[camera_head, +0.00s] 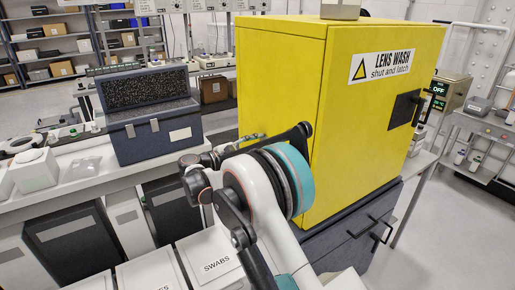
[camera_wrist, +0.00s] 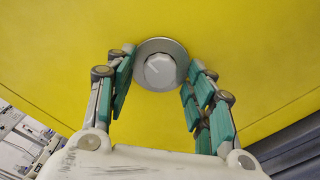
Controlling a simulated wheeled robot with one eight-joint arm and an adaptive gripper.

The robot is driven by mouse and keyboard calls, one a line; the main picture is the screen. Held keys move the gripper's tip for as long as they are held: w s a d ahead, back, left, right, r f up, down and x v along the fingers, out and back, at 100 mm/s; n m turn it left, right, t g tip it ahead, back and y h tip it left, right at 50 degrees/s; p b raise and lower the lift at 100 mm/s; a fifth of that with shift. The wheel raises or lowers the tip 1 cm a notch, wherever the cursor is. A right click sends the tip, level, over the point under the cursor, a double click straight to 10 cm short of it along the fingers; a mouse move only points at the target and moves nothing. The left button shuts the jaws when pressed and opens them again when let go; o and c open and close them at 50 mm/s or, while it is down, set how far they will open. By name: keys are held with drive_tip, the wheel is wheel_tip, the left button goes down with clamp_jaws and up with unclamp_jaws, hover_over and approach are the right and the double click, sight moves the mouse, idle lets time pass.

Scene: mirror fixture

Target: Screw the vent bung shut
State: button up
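The vent bung (camera_wrist: 160,71) is a pale grey faceted knob with a light line across its face. It sits in a round grey metal collar (camera_wrist: 174,45) on a yellow wall of the lens wash cabinet (camera_head: 281,95). My gripper (camera_wrist: 160,73) is open in the wrist view, with one teal-padded finger on each side of the bung. Gaps show between the pads and the bung, so nothing is held. In the head view my arm reaches to the cabinet's left side, and I cannot make out the bung there.
A dark blue case (camera_head: 153,131) with foam in its raised lid stands on the bench left of the cabinet. White boxes, one a swabs box (camera_head: 213,258), are in front. Dark drawers (camera_head: 352,235) with handles are under the cabinet. Open floor (camera_head: 455,230) lies at right.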

drive_tip(key=v, duration=1.2)
